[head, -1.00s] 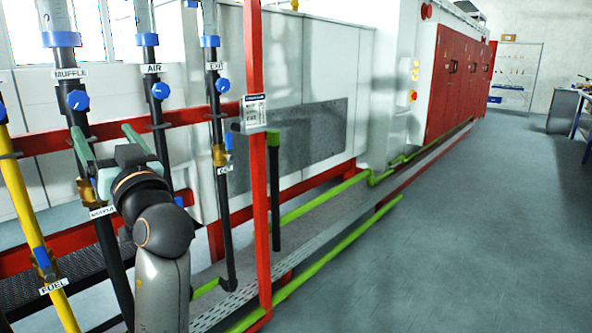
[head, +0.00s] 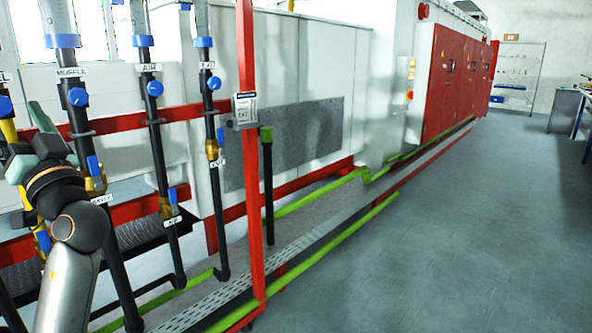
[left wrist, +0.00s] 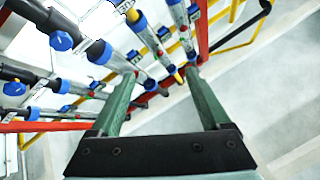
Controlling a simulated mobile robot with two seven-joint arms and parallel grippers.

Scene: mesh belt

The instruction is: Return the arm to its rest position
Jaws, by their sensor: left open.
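My left gripper (head: 33,122) is at the left side of the head view, in front of the upright pipes, with my grey arm below it. One green finger shows clearly there; the other is partly hidden. In the left wrist view the gripper (left wrist: 161,78) has its two green fingers well apart with nothing held between them. Pipes with blue collars lie beyond the fingertips; I cannot tell the exact gap. My right gripper is not in view.
Labelled pipes with blue valve handles (head: 155,88) stand close to the left arm. A green rail (head: 320,265) runs along the machine. The grey floor (head: 450,250) at the right is clear.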

